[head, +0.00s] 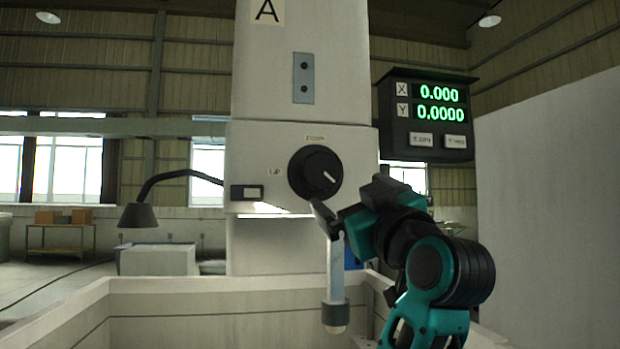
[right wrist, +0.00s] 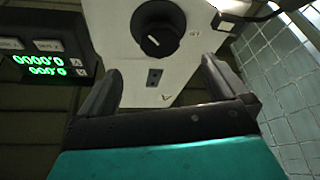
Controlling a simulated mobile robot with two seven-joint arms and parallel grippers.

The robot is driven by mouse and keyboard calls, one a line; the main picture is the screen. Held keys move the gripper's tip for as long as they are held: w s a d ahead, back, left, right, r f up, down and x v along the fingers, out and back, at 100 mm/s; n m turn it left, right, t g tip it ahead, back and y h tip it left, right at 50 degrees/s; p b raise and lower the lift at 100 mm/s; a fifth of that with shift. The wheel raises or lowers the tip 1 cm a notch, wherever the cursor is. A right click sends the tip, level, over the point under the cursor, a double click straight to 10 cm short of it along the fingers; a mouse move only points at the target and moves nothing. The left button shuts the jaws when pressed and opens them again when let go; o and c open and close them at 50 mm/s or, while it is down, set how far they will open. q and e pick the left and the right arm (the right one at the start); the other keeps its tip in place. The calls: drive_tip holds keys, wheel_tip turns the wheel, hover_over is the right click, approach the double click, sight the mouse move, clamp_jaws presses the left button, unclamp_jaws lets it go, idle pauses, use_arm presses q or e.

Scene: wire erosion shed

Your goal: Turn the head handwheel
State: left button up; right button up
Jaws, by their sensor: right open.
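The head handwheel (head: 315,172) is a round black knob with a white mark, on the front of the pale machine head (head: 260,150). In the head view its white mark slants down to the right. In the right wrist view the handwheel (right wrist: 158,28) shows beyond the two dark fingers of my right gripper (right wrist: 160,80). The fingers are wide apart with nothing between them. My left gripper is not in view.
A readout box (head: 425,115) with green digits hangs right of the head. A black lamp (head: 140,212) on a bent arm sticks out to the left. A pale tank wall (head: 200,285) runs below, and a grey nozzle piece (head: 335,285) hangs beneath the head.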

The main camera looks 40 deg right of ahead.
sight(323, 174)
drive_tip(key=p+x, duration=0.2)
drive_tip(key=x, duration=1)
drive_tip(key=shift+r, duration=0.2)
drive_tip(key=shift+w+d+r, duration=0.1)
drive_tip(key=shift+w+d, duration=0.05)
drive_tip(key=shift+w, duration=0.25)
drive_tip(key=shift+c, duration=0.4)
drive_tip(key=c, duration=0.9)
drive_tip(key=shift+o, duration=0.2)
